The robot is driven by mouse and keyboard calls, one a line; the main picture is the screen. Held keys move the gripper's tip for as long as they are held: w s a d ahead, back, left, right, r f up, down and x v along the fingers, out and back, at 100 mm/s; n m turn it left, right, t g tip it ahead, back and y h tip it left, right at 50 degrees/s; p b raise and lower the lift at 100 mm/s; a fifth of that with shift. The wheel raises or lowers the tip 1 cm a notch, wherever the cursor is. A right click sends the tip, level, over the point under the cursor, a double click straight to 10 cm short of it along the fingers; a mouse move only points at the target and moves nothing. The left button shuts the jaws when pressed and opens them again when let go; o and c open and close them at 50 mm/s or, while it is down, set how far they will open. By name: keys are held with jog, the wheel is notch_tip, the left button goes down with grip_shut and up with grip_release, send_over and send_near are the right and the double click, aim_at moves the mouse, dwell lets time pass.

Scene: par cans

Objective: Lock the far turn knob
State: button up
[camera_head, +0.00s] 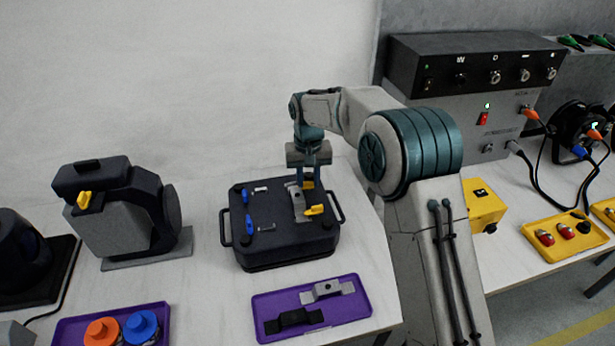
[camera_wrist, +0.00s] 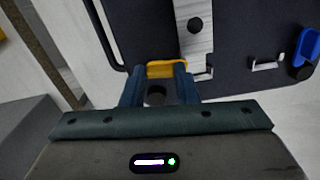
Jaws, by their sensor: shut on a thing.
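A dark case (camera_head: 262,243) with side handles stands on the white table. A grey metal bracket (camera_head: 297,203) lies along the right part of its top. A yellow far turn knob (camera_head: 308,185) sits at the bracket's far end, and a yellow near turn knob (camera_head: 315,210) at its near end. My gripper (camera_head: 306,181) points down over the case and is shut on the far knob. In the wrist view the yellow knob (camera_wrist: 166,69) lies between the blue fingers (camera_wrist: 160,86). The fingers hide part of it, so its exact angle is unclear.
Two blue knobs (camera_head: 248,224) sit on the case's left side. A purple tray (camera_head: 362,308) with two brackets lies in front. A lamp with a yellow knob (camera_head: 85,199) stands left. A black-and-grey control box (camera_head: 455,110) and yellow box (camera_head: 484,205) stand right.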

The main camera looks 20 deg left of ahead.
jog(key=shift+a, duration=0.1)
dwell(0.3)
jog(key=o, duration=0.7)
jog(key=shift+s, duration=0.1)
jog(key=shift+r, duration=0.3)
notch_tip(320, 180, up, 13)
jog(key=shift+r, duration=0.1)
